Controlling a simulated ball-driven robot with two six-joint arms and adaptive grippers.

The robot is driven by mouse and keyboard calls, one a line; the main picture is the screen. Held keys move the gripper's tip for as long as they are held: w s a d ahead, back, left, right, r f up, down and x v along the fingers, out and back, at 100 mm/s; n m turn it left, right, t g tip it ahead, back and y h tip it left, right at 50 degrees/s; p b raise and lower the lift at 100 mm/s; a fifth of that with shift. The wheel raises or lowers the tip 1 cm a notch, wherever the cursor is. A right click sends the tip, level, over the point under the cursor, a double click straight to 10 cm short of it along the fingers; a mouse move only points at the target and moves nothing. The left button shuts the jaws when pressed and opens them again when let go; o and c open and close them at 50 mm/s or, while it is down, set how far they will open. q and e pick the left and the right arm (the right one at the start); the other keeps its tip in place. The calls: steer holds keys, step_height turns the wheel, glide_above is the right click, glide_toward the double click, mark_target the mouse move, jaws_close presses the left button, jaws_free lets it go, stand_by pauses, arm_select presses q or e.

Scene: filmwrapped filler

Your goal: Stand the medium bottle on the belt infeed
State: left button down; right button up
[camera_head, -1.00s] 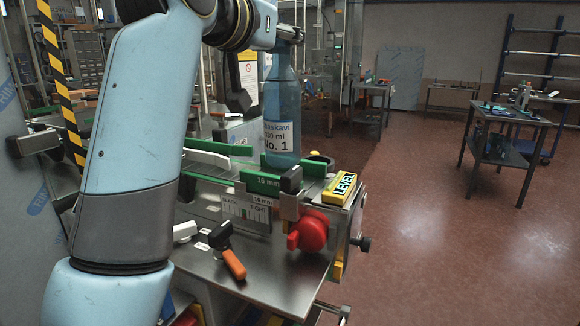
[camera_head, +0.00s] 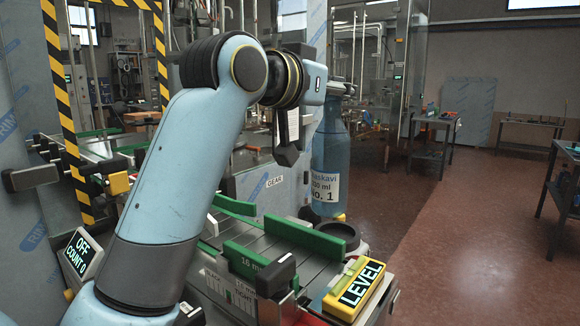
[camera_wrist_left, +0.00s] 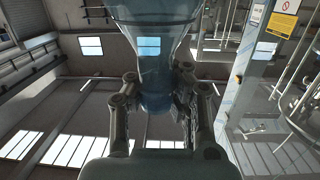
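A translucent blue bottle (camera_head: 328,160) with a white "No. 1" label hangs upright in the head view. My left gripper (camera_head: 340,90) is at its top; in the wrist view its fingers (camera_wrist_left: 157,95) sit on both sides of the bottle's narrow part (camera_wrist_left: 155,70), closed on it. The belt infeed (camera_head: 290,252) is a grey flat track between green rails, below and left of the bottle. The bottle's base is just above or behind a black round part (camera_head: 336,234) at the belt's far side; I cannot tell whether it touches anything. My right gripper is out of view.
A yellow "LEVEL" block (camera_head: 357,288) stands at the belt's right front. A green rail (camera_head: 305,237) and a nearer green guide (camera_head: 245,260) border the belt. An "OFF COUNT 0" display (camera_head: 80,255) is at left. Open red floor lies to the right.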

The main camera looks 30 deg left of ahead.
arm_select(q)
steer(key=s+a+f+p, duration=0.1)
steer(key=s+a+f, duration=0.3)
steer(key=f, duration=0.5)
steer(key=a, duration=0.2)
steer(key=shift+s+a, duration=0.4)
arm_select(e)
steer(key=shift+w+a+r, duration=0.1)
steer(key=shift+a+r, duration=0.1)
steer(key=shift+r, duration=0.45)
arm_select(q)
steer(key=c, duration=1.4)
jaws_free()
steer(key=shift+c, duration=0.2)
steer(key=shift+o, duration=0.4)
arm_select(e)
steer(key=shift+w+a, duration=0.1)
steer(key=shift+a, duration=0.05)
arm_select(q)
steer(key=shift+r, duration=0.1)
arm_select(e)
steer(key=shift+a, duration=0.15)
